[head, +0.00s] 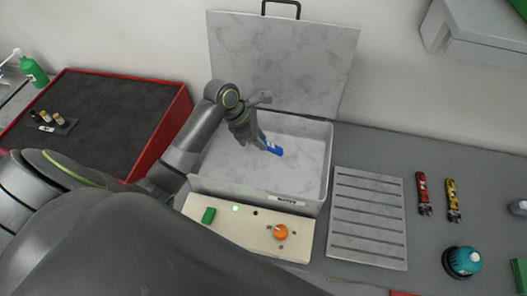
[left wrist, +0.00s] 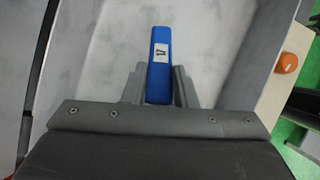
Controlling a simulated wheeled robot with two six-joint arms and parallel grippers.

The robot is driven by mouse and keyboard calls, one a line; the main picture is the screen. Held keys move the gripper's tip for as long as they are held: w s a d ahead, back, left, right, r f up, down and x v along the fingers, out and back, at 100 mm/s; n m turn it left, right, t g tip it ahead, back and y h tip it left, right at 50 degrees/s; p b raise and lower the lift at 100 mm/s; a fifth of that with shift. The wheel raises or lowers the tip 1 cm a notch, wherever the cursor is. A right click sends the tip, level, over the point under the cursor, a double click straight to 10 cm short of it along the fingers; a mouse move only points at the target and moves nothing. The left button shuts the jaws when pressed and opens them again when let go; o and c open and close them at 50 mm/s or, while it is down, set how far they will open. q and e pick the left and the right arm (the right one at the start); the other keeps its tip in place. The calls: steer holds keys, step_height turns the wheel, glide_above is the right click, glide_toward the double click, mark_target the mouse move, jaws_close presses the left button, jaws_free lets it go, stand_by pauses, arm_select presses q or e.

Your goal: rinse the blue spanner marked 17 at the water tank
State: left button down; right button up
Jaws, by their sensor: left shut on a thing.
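My left gripper (head: 262,140) is over the open water tank (head: 325,160) and is shut on the blue spanner (head: 272,148). In the left wrist view the blue spanner (left wrist: 160,85) stands between the two fingers of my left gripper (left wrist: 160,88), with a white label near its middle. The label's mark is sideways and looks like 17. The spanner's end points down toward the tank's pale inside. I cannot tell whether it touches water. The tank lid (head: 283,60) stands raised at the back. My right gripper is not in view.
A panel with a green switch (head: 208,215) and an orange knob (head: 280,232) lies before the tank. A grooved drain board (head: 367,215) is to its right, then a red spanner (head: 423,193), a yellow spanner (head: 453,200) and a teal round object (head: 463,261). A red-edged dark bench (head: 110,110) is left.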

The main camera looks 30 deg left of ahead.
arm_select(q)
steer(key=shift+r+p, duration=0.6)
steer(key=shift+r, duration=3.8)
step_height(320, 180, up, 4)
